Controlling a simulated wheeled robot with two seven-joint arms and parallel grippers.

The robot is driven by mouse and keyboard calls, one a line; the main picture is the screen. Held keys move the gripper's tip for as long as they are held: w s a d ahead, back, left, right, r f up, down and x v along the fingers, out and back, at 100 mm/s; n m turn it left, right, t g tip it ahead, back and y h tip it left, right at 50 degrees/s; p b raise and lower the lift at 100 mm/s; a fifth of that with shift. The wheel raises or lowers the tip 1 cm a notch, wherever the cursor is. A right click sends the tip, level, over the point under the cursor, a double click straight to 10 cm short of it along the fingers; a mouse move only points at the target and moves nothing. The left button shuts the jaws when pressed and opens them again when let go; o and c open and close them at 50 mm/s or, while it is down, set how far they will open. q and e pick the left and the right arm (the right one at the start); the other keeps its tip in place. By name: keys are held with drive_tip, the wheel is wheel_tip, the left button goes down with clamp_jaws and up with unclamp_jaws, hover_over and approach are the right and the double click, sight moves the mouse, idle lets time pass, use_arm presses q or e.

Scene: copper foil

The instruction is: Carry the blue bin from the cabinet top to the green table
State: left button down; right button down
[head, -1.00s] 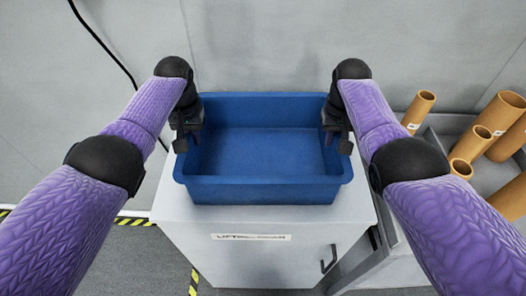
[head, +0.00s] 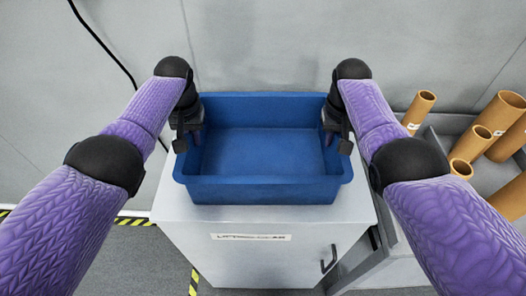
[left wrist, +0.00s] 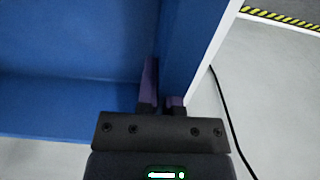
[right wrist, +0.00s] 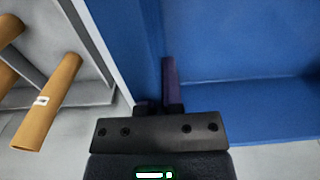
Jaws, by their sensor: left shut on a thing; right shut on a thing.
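The blue bin (head: 264,189) is an empty open tub on top of the pale cabinet (head: 240,214). My left gripper (head: 188,136) is shut on the bin's left side wall, and my right gripper (head: 336,136) is shut on its right side wall. In the left wrist view, the left fingers (left wrist: 162,98) straddle the blue wall (left wrist: 185,50). In the right wrist view, one finger (right wrist: 169,85) shows inside the bin and the other is mostly hidden. The bin looks level; I cannot tell whether its base touches the cabinet top. No green table is in view.
A grey crate (head: 436,146) with several brown cardboard tubes (head: 418,108) stands to the right of the cabinet. A grey wall is close behind. A black cable (head: 105,45) hangs on the wall at the left. Yellow-black tape (head: 135,221) marks the floor.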

use_arm(q)
drive_tip(key=shift+r, duration=0.15)
use_arm(e)
drive_tip(key=shift+r, duration=0.15)
